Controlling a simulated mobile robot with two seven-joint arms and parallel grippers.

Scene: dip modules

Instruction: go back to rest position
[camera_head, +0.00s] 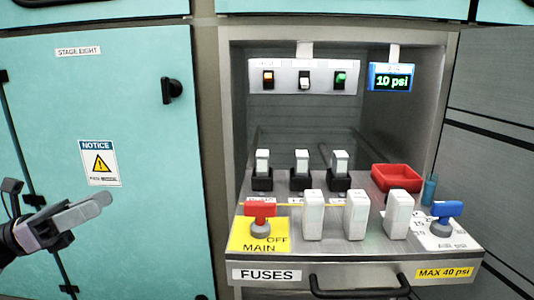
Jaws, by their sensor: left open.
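My left gripper (92,208) is at the lower left, in front of the teal cabinet door (130,150). It is open and empty, seen from the side with its fingers pointing right. It is well apart from the fuse drawer (265,272). My right gripper is not in view.
The drawer holds three black sockets with white modules (262,162) and several white blocks (313,215) in front. A red bin (396,178), red MAIN handle (260,209) and blue air handle (447,209) stand there. Above are three switches (304,80) and a 10 psi display (393,78).

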